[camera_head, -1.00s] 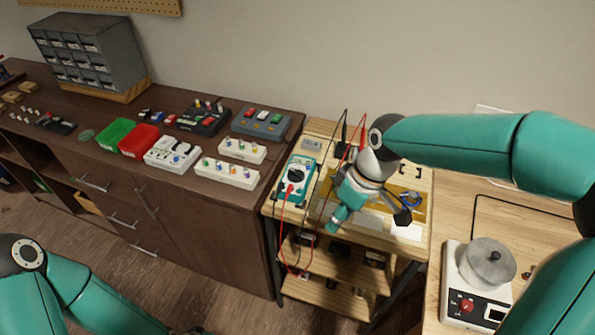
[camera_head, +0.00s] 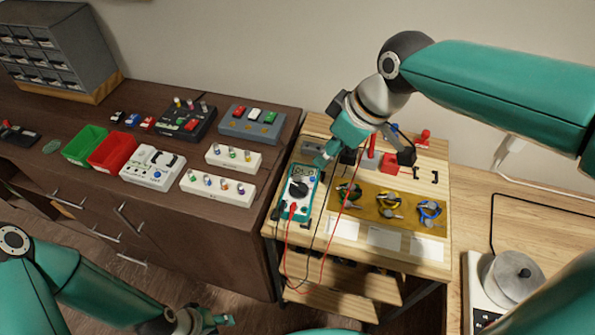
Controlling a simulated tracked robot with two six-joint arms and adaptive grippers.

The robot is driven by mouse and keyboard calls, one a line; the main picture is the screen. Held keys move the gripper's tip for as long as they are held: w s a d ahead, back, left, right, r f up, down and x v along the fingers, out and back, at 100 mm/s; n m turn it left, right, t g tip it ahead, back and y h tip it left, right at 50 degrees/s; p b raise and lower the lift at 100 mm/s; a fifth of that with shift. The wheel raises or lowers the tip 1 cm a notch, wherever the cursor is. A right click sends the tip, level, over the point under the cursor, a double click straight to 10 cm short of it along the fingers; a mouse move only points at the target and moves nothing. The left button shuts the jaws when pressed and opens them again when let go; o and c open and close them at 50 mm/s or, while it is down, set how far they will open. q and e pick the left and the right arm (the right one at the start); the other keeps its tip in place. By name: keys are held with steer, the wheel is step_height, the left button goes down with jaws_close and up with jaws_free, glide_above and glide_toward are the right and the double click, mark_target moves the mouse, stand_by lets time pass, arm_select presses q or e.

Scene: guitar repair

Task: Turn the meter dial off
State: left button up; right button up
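The meter (camera_head: 308,187) is a teal-edged multimeter with a white face, lying at the left side of the wooden cart top. Its black round dial (camera_head: 298,186) is in the middle of the face, and red and black leads run from its lower end. My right gripper (camera_head: 322,160) is above the cart, just up and right of the meter's display end, apart from the dial. Its fingers point down-left and I cannot tell how far they are apart. My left gripper (camera_head: 222,320) is low at the bottom edge, far from the meter, seen small and partly cut off.
The dark cabinet (camera_head: 260,195) to the left holds pedals and a red bin (camera_head: 113,150).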

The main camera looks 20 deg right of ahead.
mark_target(299, 186)
steer(key=p+x, duration=0.1)
steer(key=x, duration=1.5)
steer(key=shift+s+f, duration=0.1)
steer(key=shift+f, duration=0.05)
jaws_close()
